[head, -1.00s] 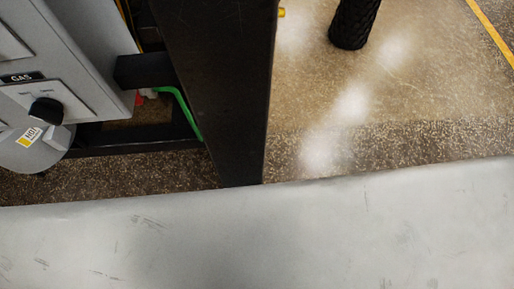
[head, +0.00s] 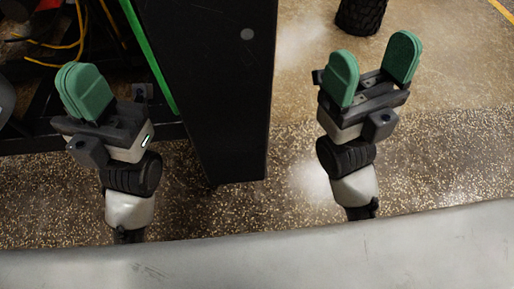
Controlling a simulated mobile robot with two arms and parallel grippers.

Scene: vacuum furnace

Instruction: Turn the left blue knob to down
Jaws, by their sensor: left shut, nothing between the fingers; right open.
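No blue knob is in view. My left gripper (head: 84,92) is in the left part of the head view, with its two green fingers shut together and nothing between them. It stands above the speckled floor, in front of the dark frame and cables. My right gripper (head: 373,66) is in the right part of the view, with its green fingers spread apart and empty, above open floor. Neither gripper visibly holds anything.
A wide black post (head: 215,90) stands between my two grippers. A green hose (head: 148,60) runs along its left side. Yellow cables (head: 70,45) hang at the upper left. A black ribbed cylinder (head: 360,15) is at the top right. Floor (head: 455,130) on the right is clear.

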